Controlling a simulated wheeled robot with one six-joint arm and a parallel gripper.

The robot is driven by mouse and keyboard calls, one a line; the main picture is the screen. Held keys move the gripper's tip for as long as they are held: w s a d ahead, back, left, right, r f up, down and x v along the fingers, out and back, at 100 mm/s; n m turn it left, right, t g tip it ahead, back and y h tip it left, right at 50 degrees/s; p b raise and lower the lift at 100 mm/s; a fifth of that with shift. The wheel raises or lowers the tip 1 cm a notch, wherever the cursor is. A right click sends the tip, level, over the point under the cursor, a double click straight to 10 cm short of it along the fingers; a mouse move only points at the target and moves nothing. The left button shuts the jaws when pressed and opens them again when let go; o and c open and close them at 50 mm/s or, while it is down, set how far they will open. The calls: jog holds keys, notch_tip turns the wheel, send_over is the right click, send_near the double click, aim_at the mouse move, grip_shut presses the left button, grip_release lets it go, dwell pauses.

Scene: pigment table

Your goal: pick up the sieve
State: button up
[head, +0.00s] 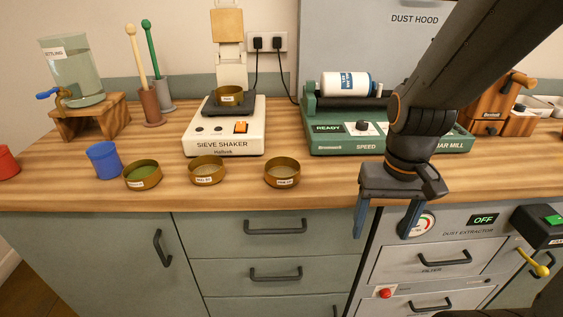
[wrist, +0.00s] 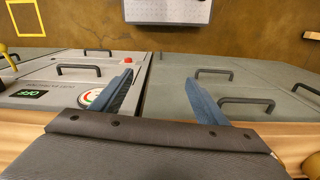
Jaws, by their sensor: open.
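Several round brass, labelled vessels are in the head view; their labels are too small to read surely, so I cannot tell which are sieves. One vessel (head: 229,96) sits on the sieve shaker (head: 225,135). Three stand in a row on the counter: one with green contents (head: 142,174), a middle one (head: 207,170) and a right one (head: 282,172). My gripper (head: 381,236) is open and empty, right of them, pointing down in front of the counter edge. Its blue fingers also show apart in the wrist view (wrist: 158,78).
A blue cup (head: 103,160) stands left of the row, a red cup (head: 7,162) farther left. The jar mill (head: 345,128) stands behind my gripper. The dust extractor (head: 450,250) is below the counter (head: 325,180). Bare counter lies between the right vessel and my gripper.

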jog(key=o, duration=0.4)
jog(key=shift+t, duration=0.7)
jog(key=r+p, duration=0.2)
jog(key=w+a+r+p, duration=0.1)
jog(key=r+p, duration=0.2)
jog(key=a+r+p, duration=0.1)
jog(key=r+p, duration=0.1)
jog(key=r, duration=0.1)
jog(key=shift+w+a+p, duration=0.15)
jog(key=shift+w+p, duration=0.15)
jog(key=shift+w, duration=0.1)
notch_tip(320, 180, up, 5)
jog(key=m+y+p, duration=0.4)
jog(key=m+p, duration=0.1)
jog(key=m, duration=1.7)
send_over(279, 174)
jog(key=s+d, duration=0.2)
jog(key=d, duration=0.2)
jog(key=x, duration=0.7)
jog(key=shift+w+a+f, duration=0.15)
jog(key=c, duration=1.2)
